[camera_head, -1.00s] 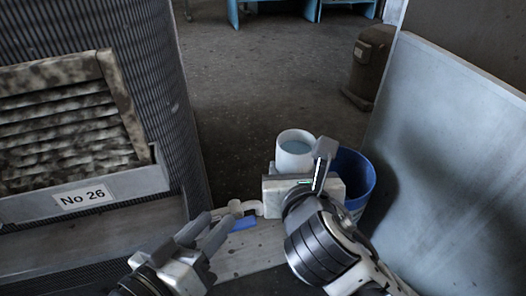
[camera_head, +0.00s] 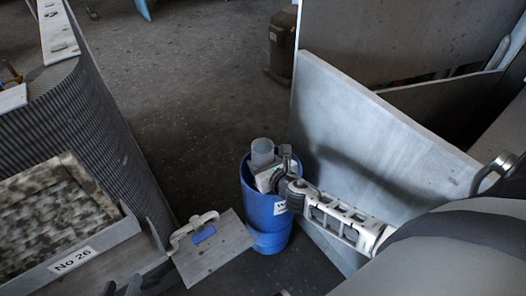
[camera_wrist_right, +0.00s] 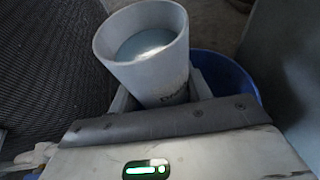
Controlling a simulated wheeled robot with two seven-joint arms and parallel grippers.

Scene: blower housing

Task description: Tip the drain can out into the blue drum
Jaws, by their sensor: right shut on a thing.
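The drain can (camera_head: 262,152) is a pale grey cylinder, open at the top. It also shows in the right wrist view (camera_wrist_right: 150,75), with greyish liquid inside. It looks about upright. My right gripper (camera_head: 275,178) is shut on the can; its fingers are mostly hidden. The blue drum (camera_head: 262,206) stands on the floor, and the can is over its mouth in the head view. The drum's rim shows behind the can in the wrist view (camera_wrist_right: 225,75). My left gripper (camera_head: 122,287) is at the bottom left edge, partly cut off, its two fingers apart and empty.
A white pipe (camera_head: 192,228) with a blue handle (camera_head: 203,235) sits by a grey plate (camera_head: 215,262) left of the drum. The housing labelled No 26 (camera_head: 75,260) fills the left. A large grey panel (camera_head: 370,135) stands behind my right arm. Floor behind the drum is clear.

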